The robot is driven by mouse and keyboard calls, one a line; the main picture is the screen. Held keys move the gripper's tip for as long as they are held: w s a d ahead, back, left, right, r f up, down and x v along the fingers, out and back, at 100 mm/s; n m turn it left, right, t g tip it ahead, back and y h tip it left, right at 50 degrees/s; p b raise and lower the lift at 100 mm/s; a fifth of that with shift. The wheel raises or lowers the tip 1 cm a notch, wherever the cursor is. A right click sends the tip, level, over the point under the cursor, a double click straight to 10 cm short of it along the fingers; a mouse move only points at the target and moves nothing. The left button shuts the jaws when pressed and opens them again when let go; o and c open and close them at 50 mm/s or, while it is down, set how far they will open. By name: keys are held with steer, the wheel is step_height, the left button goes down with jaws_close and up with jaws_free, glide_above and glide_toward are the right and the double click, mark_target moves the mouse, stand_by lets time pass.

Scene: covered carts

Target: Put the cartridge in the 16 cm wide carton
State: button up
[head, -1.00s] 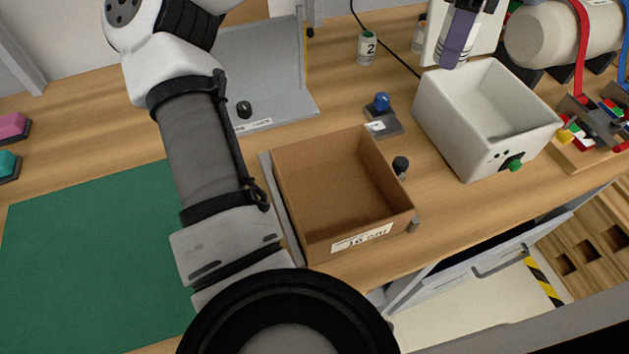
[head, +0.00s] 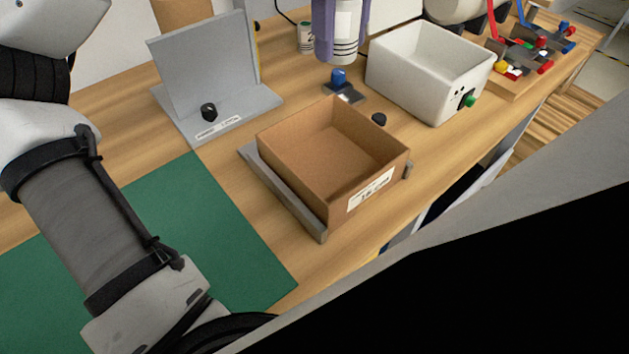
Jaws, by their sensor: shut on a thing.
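The cartridge (head: 341,42), a purple cylinder with a white label and a pale ringed lower end, hangs upright at the top edge. Its upper end is cut off. My gripper is outside the picture. The open brown carton (head: 371,190) stands below and in front of the cartridge, with a white label on its front wall that seems to read 16 cm. The carton looks empty, though part of its floor is hidden by the near wall. It sits in a grey holder (head: 287,200). The cartridge appears above and behind the carton's far rim, apart from it.
A white open box (head: 400,80) with a green knob stands right of the carton. A blue-knobbed device (head: 340,85) and a black knob (head: 379,119) sit behind the carton. A grey angled stand (head: 205,75) is at back left. A green mat (head: 215,220) lies left.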

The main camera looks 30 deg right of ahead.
steer(key=shift+a, duration=0.2)
steer(key=shift+s+a+f, duration=0.1)
steer(key=shift+f, duration=0.2)
step_height(320, 180, down, 20)
steer(key=b, duration=0.3)
steer(key=shift+r, duration=0.25)
steer(key=o, duration=0.6)
steer(key=shift+f, duration=0.15)
steer(key=o, duration=0.4)
step_height(320, 180, up, 12)
steer(key=shift+r+p, duration=0.2)
steer(key=shift+p, duration=0.25)
